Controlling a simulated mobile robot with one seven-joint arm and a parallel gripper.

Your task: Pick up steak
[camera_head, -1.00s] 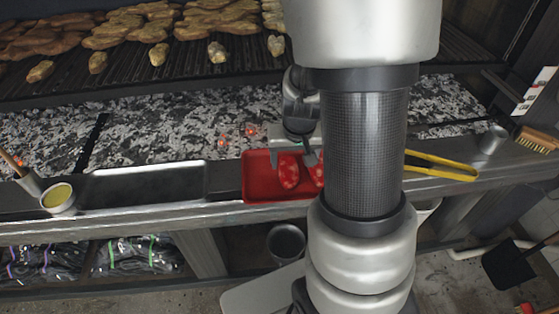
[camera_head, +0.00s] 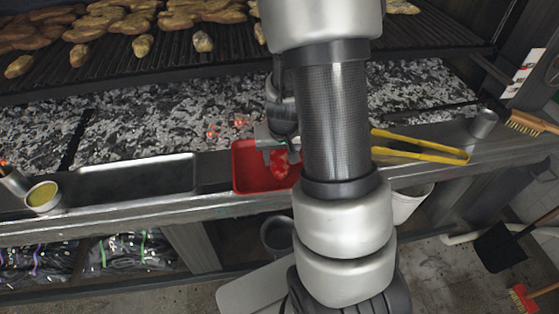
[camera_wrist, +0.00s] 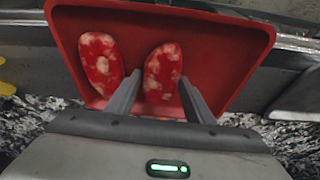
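Two red steaks with pale marbling lie side by side in a red tray (camera_head: 246,180), which also fills the upper wrist view (camera_wrist: 222,40). The right steak in the wrist view (camera_wrist: 162,66) lies between the fingers of my gripper (camera_wrist: 160,80). The other steak (camera_wrist: 100,62) lies to the left, outside the fingers. My gripper (camera_head: 280,156) is open and points down over the tray in the head view, with one steak (camera_head: 279,163) visible between its fingers. My arm hides the tray's right part there. I cannot tell whether the fingers touch the steak.
The tray sits on a ledge before a grill bed of ash. An empty metal tray (camera_head: 135,178) and a cup of yellow sauce (camera_head: 42,196) are on the left. Yellow tongs (camera_head: 425,147) and a metal cup (camera_head: 483,123) are on the right. Food lies on the grate (camera_head: 120,60) behind.

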